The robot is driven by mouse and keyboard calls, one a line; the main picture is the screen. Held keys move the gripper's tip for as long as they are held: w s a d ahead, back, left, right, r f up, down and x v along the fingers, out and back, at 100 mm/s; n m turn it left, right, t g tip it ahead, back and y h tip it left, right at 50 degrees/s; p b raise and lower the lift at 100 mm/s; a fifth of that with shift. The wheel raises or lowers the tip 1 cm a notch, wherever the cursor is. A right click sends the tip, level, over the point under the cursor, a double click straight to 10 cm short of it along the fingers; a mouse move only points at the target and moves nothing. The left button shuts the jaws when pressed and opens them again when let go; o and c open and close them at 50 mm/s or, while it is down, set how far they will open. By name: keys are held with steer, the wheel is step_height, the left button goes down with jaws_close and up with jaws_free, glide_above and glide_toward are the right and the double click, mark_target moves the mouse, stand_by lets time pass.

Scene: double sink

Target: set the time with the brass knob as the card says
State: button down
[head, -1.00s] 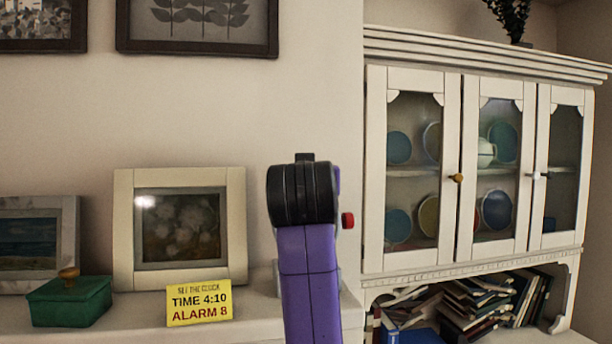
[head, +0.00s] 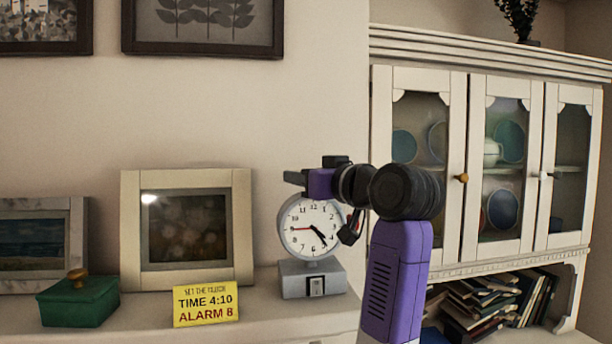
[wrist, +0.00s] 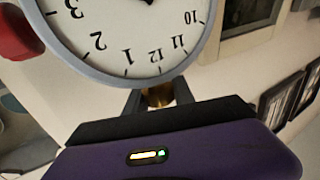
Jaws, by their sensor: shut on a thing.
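A round white clock (head: 297,243) stands on a grey base (head: 312,280) on the shelf. Its two black hands both point to the lower right, around 4 and 5, and a thin red hand points near 9. A yellow card (head: 206,303) reads TIME 4:10, ALARM 8. My gripper (head: 293,178) is at the top of the clock. In the wrist view, its fingers are shut on the brass knob (wrist: 158,97) by the 12 side of the dial (wrist: 130,35). A red knob (wrist: 18,38) sticks out at the clock's side. The hands are mostly cut off there.
A green box (head: 78,302) with a brown knob and a cream picture frame (head: 245,235) stand left of the clock. A white glass-door cabinet (head: 460,120) is at right, with books (head: 485,300) below it. Bare wall lies above the clock.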

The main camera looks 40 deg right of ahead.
mark_target(298, 196)
steer(key=n+y, duration=0.2)
steer(key=y, duration=0.2)
steer(key=a+n+g+y, duration=0.1)
steer(key=n+y, duration=0.2)
steer(key=y, duration=0.1)
steer(key=n+g+y+b, duration=0.1)
steer(key=n+y, duration=0.2)
steer(key=y, duration=0.1)
steer(key=shift+s+a+y, duration=0.2)
steer(key=shift+a+y, duration=0.1)
steer(key=shift+a, duration=0.1)
steer(key=n+g+y, duration=0.3)
steer(key=a+n+g+y, duration=0.1)
steer(key=y, duration=0.1)
steer(key=shift+s+r+n+g, duration=0.1)
steer(key=shift+s+n+g, duration=0.25)
steer(key=shift+n+g, duration=0.05)
steer(key=shift+s+a+n+g+y+p, duration=0.1)
steer(key=shift+s+n+g+y+p, duration=0.1)
steer(key=shift+n+g+y, duration=0.5)
steer(key=shift+s+a+n+g+y+p, duration=0.2)
steer(key=shift+n+g, duration=0.3)
steer(key=shift+g, duration=0.45)
steer(key=shift+d+n+g+y+p, duration=0.15)
steer(key=shift+n+g+y, duration=0.4)
steer(key=shift+g, duration=0.3)
steer(key=shift+a+n+g, duration=0.1)
steer(key=shift+n+g, duration=0.15)
steer(key=shift+g, duration=0.05)
